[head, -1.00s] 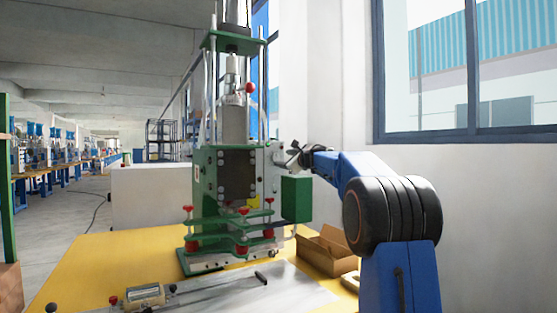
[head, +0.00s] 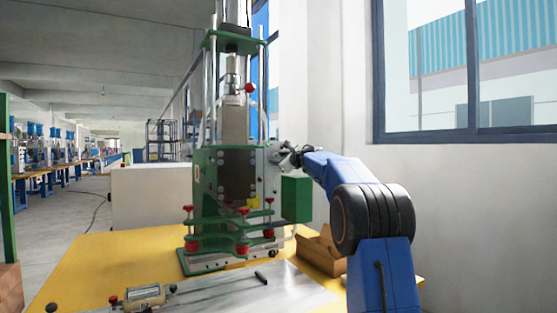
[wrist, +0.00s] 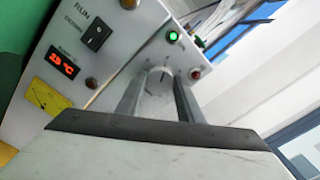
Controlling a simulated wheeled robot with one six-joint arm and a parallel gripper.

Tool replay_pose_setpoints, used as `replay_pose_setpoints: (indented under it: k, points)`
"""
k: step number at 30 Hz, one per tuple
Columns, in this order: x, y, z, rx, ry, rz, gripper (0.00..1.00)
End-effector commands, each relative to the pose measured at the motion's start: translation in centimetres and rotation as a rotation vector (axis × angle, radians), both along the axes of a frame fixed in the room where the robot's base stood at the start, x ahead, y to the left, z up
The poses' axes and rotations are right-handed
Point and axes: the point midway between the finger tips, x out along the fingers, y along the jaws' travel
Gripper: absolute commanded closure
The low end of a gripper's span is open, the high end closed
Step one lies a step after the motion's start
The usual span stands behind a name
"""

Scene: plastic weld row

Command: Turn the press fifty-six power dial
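The power dial (wrist: 161,74) is a small pale round knob with a dark pointer line and scale marks around it, on the press's light control panel (wrist: 125,55) in the wrist view. My gripper (wrist: 161,82) has its two grey fingers apart, one on each side of the dial, with the tips close to the panel. I cannot tell whether the fingers touch the dial. In the head view my gripper (head: 284,155) is at the right side of the green press (head: 205,190), and the dial is hidden there.
Around the dial are a lit green lamp (wrist: 173,37), a red lamp (wrist: 195,74), a black rocker switch (wrist: 96,38) and a red temperature display (wrist: 62,63). A green box (head: 297,199) juts from the press below my gripper. A cardboard box (head: 322,253) stands on the yellow table (head: 100,255).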

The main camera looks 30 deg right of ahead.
Motion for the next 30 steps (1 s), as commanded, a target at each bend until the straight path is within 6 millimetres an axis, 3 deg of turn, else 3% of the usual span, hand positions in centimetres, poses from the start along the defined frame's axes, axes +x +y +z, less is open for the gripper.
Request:
replay_pose_setpoints:
  k: [14,30]
  points:
    - [0.00,0.05,-0.02,0.087,0.003,0.002,0.89]
    - [0.00,-0.02,0.03,0.555,0.019,0.002,0.89]
